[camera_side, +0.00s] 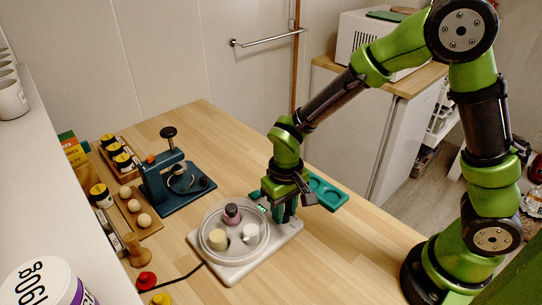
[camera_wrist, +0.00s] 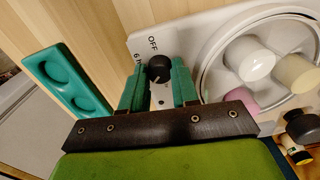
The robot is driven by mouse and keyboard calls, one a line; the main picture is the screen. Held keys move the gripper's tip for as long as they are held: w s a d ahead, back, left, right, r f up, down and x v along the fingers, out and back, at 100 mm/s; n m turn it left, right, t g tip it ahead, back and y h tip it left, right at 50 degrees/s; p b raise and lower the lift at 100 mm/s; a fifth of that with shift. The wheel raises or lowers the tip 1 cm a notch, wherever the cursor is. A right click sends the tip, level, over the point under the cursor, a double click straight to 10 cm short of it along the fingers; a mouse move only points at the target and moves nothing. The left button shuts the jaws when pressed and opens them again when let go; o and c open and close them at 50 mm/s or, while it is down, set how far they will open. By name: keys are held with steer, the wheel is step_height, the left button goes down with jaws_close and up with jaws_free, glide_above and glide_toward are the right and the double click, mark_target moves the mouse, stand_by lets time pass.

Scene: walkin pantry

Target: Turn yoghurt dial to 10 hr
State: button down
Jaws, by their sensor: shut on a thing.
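The yoghurt maker (camera_side: 231,271) is a pale grey base with a round clear-rimmed bowl of jars on the wooden worktop. In the wrist view its control panel (camera_wrist: 141,42) shows "OFF" above the dial and a partly hidden label starting with "6" to the left. The dial (camera_wrist: 158,69) is a black round knob. My gripper (camera_wrist: 158,80) points down at the panel, with its green fingers on either side of the dial, shut on it. In the side view my gripper (camera_side: 281,207) hides the dial. Which mark the dial points to is unclear.
A teal tray with round hollows (camera_side: 326,191) lies just behind my gripper. A dark blue press (camera_side: 176,182) stands at the back left, near wooden racks with eggs (camera_side: 134,206) and small jars. A black cable runs left from the base. The front right worktop is clear.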

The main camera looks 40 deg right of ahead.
steer(key=n, duration=0.5)
steer(key=shift+n, duration=2.5)
steer(key=c, duration=0.8)
jaws_free()
steer(key=shift+c, duration=0.2)
step_height(320, 180, up, 17)
